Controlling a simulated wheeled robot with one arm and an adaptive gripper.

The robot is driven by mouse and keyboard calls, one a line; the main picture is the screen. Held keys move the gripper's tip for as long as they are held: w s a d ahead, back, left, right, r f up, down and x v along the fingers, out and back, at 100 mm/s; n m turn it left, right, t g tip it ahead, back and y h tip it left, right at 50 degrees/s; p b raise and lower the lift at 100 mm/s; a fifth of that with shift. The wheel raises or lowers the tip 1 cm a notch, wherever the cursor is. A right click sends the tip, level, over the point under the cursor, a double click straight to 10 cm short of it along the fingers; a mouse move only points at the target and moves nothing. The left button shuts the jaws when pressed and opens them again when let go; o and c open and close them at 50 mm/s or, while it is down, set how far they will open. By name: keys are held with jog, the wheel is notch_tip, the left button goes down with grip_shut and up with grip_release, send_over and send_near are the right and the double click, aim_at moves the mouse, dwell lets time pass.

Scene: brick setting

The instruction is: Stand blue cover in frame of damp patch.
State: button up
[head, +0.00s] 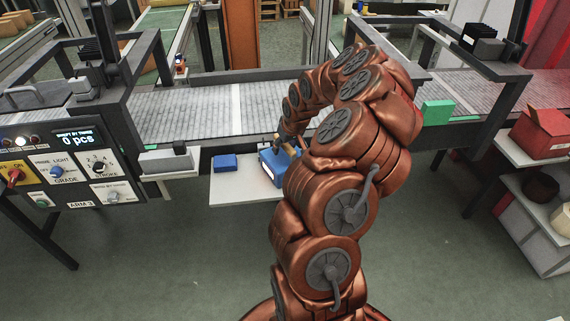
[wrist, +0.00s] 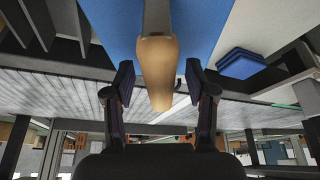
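A small flat blue piece (head: 225,161), perhaps the blue cover, lies on a white shelf (head: 235,190). It shows at the right of the wrist view (wrist: 242,64). A larger blue box (head: 267,168) with a white label stands to its right on the same shelf, partly behind my arm. In the wrist view a blue surface (wrist: 205,25) carries a grey strip and a rounded tan handle (wrist: 158,75). My gripper (wrist: 158,86) is open, its fingers on either side of the handle with gaps on both sides. I cannot make out a frame or a damp patch.
A conveyor (head: 190,112) runs behind the shelf. A control panel (head: 70,170) with knobs stands at the left. A green block (head: 438,112) sits at the conveyor's right. A red box (head: 541,133) rests on a rack at far right. The floor in front is clear.

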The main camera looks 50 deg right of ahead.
grip_shut()
jog(key=shift+r, duration=0.1)
dwell(0.5)
